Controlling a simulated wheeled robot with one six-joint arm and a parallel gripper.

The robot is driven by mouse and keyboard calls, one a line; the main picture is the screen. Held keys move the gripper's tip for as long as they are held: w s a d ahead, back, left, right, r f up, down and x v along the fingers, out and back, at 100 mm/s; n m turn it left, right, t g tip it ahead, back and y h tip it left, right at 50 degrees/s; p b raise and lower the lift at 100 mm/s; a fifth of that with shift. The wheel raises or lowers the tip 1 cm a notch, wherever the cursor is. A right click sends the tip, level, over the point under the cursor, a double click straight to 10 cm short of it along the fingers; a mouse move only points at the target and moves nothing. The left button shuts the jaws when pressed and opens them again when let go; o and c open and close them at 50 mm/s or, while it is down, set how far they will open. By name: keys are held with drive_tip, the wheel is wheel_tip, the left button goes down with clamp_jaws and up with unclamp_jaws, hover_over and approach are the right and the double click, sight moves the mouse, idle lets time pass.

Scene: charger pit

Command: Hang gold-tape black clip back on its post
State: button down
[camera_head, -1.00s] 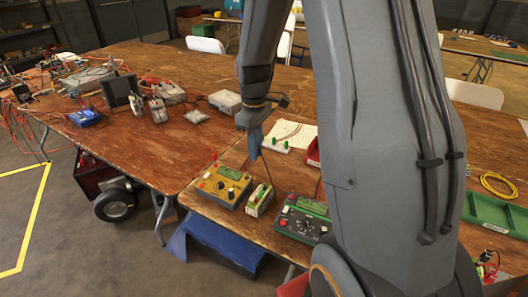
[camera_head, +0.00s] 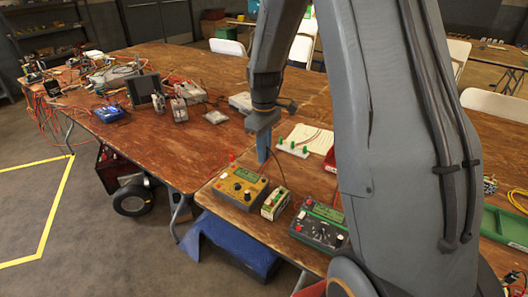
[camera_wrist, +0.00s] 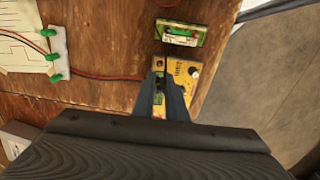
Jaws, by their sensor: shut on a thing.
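My gripper (camera_head: 263,152) is shut, with its blue-grey fingers pointing down above the table in the head view. In the wrist view my fingertips (camera_wrist: 167,76) are close together over the yellow meter (camera_wrist: 184,72). A thin black lead (camera_wrist: 166,47) runs from between them towards the small green-and-white box (camera_wrist: 183,32). The clip itself is mostly hidden by the fingers, and I cannot make out gold tape. A white block with green posts (camera_head: 292,149) stands behind my gripper; it also shows at the left of the wrist view (camera_wrist: 57,58).
The yellow meter (camera_head: 240,187), small box (camera_head: 275,203) and dark green meter (camera_head: 319,226) stand along the table's front edge. A red-and-black lead (camera_wrist: 105,76) crosses the wood. A green tray (camera_head: 503,228) is at far right. Bare table lies left of my gripper.

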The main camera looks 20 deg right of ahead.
drive_tip(key=shift+f+b, duration=1.3)
drive_tip(key=shift+f, duration=2.1)
drive_tip(key=shift+f+p, duration=0.2)
drive_tip(key=shift+p, duration=0.3)
drive_tip(key=c, duration=1.7)
unclamp_jaws()
drive_tip(key=shift+o, duration=1.1)
drive_tip(key=shift+r+p, duration=2.75)
drive_tip(key=shift+r, duration=1.05)
